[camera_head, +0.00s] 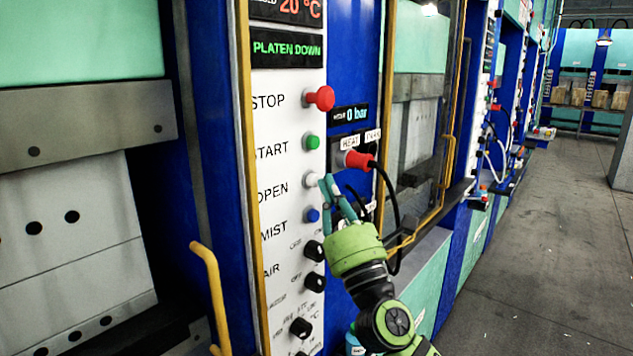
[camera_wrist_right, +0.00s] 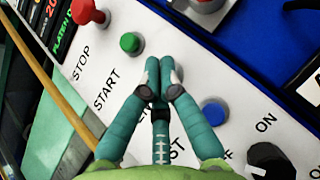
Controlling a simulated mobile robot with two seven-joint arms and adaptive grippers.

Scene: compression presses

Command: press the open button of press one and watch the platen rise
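The white OPEN button (camera_head: 311,180) is on the white control panel (camera_head: 275,215), between the green START button (camera_head: 312,142) and the blue button (camera_head: 312,215). My right gripper (camera_head: 328,183) is shut and empty, its teal fingertips right at the OPEN button; I cannot tell whether they touch. In the right wrist view the fingertips (camera_wrist_right: 157,68) meet between the green button (camera_wrist_right: 131,43) and the blue button (camera_wrist_right: 214,111), hiding the OPEN button. The display (camera_head: 287,49) reads PLATEN DOWN. My left gripper is not in view.
A red STOP button (camera_head: 320,98) sits higher on the panel, black knobs (camera_head: 314,250) lower. A red plug (camera_head: 357,160) with a black cable is close right of my fingers. A yellow handle (camera_head: 211,290) stands at left. The floor (camera_head: 545,250) at right is clear.

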